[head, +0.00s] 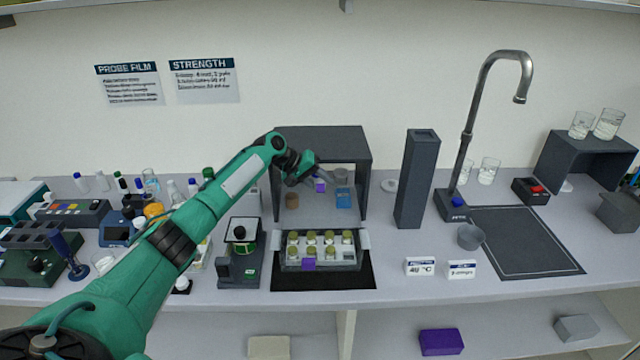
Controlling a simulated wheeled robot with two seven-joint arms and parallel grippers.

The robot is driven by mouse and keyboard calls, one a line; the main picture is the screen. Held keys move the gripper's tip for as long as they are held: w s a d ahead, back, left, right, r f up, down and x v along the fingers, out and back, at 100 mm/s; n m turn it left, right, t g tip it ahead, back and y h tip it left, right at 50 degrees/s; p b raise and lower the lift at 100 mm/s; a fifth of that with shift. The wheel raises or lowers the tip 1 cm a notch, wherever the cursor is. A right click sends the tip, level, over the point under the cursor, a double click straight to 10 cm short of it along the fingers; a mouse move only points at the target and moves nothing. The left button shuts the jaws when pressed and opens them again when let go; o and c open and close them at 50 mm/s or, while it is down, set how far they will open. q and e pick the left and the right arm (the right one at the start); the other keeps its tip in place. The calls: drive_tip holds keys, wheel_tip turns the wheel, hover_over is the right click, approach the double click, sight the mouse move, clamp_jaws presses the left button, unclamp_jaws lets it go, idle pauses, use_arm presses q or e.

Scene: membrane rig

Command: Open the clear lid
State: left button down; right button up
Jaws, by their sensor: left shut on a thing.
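My left gripper (312,178) reaches in from the left to the front of a dark open-fronted shelf box. It is shut, with a small purple tab (320,187) at its fingertips. A grey rack (318,266) below holds several vials with yellow-green tops. Another purple tab (308,264) is on the rack's front. Pale brackets stand at the rack's two ends. My right gripper is not in view.
The dark shelf box (365,150) stands behind the rack, with a brown jar (292,200) and a blue box (343,198) inside. A dark column (416,180) stands to the right. A small instrument (240,255) stands close on the left.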

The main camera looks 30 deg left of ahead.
use_arm(q)
drive_tip(key=c, duration=1)
unclamp_jaws()
drive_tip(key=shift+w, duration=0.1)
drive_tip(key=shift+s+a+r+b, duration=0.25)
drive_tip(key=shift+s+a+b, duration=0.05)
drive_tip(key=b+v, duration=0.4)
drive_tip(key=v, duration=0.8)
drive_tip(key=shift+s+a+r, duration=0.15)
drive_tip(key=shift+s+r, duration=0.05)
drive_tip(key=shift+r, duration=0.15)
drive_tip(key=shift+f, duration=0.15)
